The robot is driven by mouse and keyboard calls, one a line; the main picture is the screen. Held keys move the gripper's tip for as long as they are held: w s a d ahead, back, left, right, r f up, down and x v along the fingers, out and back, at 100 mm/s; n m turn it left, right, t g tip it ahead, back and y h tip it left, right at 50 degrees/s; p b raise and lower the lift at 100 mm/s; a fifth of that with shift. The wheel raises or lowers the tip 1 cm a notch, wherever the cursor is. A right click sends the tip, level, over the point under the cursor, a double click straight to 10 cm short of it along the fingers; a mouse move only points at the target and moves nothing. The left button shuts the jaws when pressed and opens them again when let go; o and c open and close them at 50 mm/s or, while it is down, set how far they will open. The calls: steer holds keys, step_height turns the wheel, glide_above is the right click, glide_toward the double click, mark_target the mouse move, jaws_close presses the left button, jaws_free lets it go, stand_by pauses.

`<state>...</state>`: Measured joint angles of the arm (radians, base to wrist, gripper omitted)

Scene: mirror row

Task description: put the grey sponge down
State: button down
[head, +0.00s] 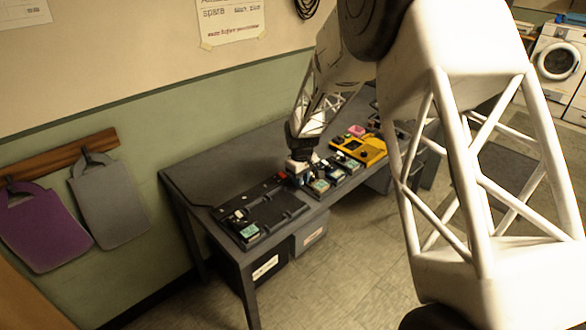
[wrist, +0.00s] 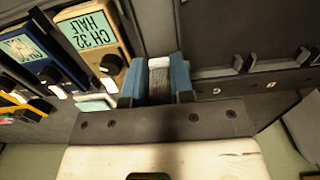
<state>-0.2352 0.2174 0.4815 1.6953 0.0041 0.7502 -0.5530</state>
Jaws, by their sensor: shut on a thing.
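My gripper (head: 298,172) is low over the dark table, at the edge between a black tray and a row of boxy meters. In the wrist view, its two blue fingers (wrist: 158,68) are shut on the grey sponge (wrist: 158,87), a dark grey block with a pale piece at its far end. I cannot tell whether the sponge touches the surface below. In the head view the sponge is too small and covered to make out.
Meters with green displays (wrist: 90,35) stand close beside the fingers. The black tray (head: 284,204) has raised dividers and holds another meter (head: 249,231). A yellow tray (head: 371,152) and a pink thing (head: 356,131) are farther along. The rear left tabletop (head: 230,160) is clear.

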steer(key=w+a, duration=0.1)
steer(key=w, duration=0.3)
steer(key=w+a+f, duration=0.1)
steer(key=w, duration=0.3)
steer(key=w+a, duration=0.1)
steer(key=w, duration=0.4)
steer(key=shift+f, duration=0.15)
steer(key=shift+f, duration=1.75)
steer(key=shift+s+f, duration=0.1)
steer(key=c, duration=1)
jaws_free()
step_height(320, 180, up, 12)
steer(key=shift+r, duration=0.15)
